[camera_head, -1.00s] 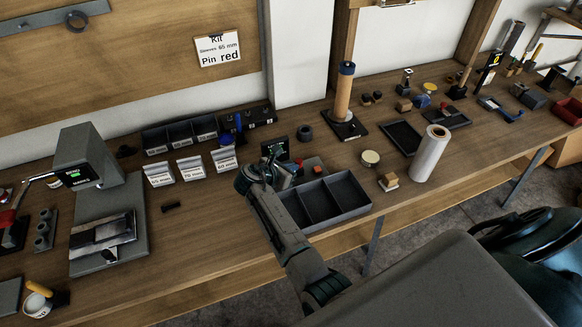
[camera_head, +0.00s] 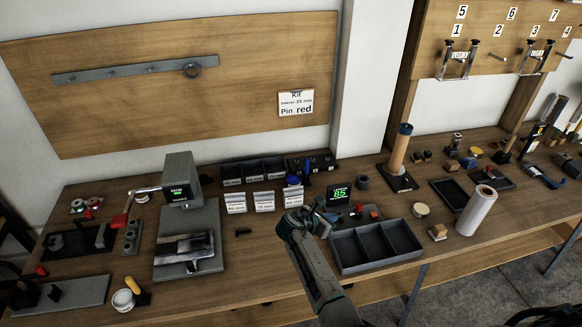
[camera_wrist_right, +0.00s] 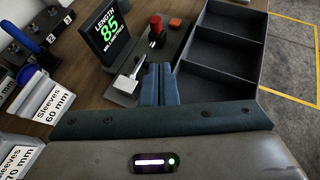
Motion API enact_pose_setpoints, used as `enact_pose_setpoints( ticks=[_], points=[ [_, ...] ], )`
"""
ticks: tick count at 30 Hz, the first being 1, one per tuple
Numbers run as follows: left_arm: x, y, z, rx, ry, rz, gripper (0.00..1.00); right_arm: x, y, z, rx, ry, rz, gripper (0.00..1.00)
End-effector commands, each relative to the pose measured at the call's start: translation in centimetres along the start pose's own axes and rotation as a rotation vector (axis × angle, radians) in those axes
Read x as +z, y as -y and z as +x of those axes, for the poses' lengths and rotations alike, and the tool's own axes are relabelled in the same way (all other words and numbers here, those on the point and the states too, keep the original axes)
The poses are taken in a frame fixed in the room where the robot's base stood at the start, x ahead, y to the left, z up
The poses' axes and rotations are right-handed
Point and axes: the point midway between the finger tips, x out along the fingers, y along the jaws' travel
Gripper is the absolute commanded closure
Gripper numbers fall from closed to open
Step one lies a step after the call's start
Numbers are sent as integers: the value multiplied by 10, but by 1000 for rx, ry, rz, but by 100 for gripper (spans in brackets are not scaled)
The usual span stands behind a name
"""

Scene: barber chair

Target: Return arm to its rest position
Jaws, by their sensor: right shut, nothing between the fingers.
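My right gripper (camera_head: 318,210) is raised over the workbench, beside the grey three-compartment tray (camera_head: 398,261). In the right wrist view its two blue fingers (camera_wrist_right: 160,84) are closed together with nothing between them. The display also shows in the head view (camera_head: 340,193). The tray (camera_wrist_right: 222,62) looks empty where its compartments show. My left gripper is not in view.
Sleeve bins (camera_head: 265,200) stand left of the gripper. A grey press-like machine (camera_head: 183,180) stands further left. A white roll (camera_head: 476,211) and a tan-handled post (camera_head: 399,155) stand to the right. Open bench lies in front of the bins.

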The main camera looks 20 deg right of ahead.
Motion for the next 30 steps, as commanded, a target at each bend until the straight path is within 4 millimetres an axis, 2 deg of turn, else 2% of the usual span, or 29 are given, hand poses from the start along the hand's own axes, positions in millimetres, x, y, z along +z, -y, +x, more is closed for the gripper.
enact_pose_setpoints(
  ticks=[4,7,11,14,18,21,24,30],
  points=[
    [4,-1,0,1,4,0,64,-2,5,1,-3,-7,22,100],
    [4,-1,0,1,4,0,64,-10,26,2,-14,-45,131,100],
    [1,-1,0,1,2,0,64,-30,79,-2,-45,-150,427,100],
    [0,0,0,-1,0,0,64,-44,127,-14,-86,-252,706,100],
    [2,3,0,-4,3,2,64,-56,188,-46,-168,-403,1073,100],
    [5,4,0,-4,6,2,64,-59,224,-76,-241,-505,1294,100],
    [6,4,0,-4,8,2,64,-58,249,-102,-311,-586,1446,100],
    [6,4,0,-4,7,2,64,-54,283,-145,-430,-700,1636,100]
  ],
)
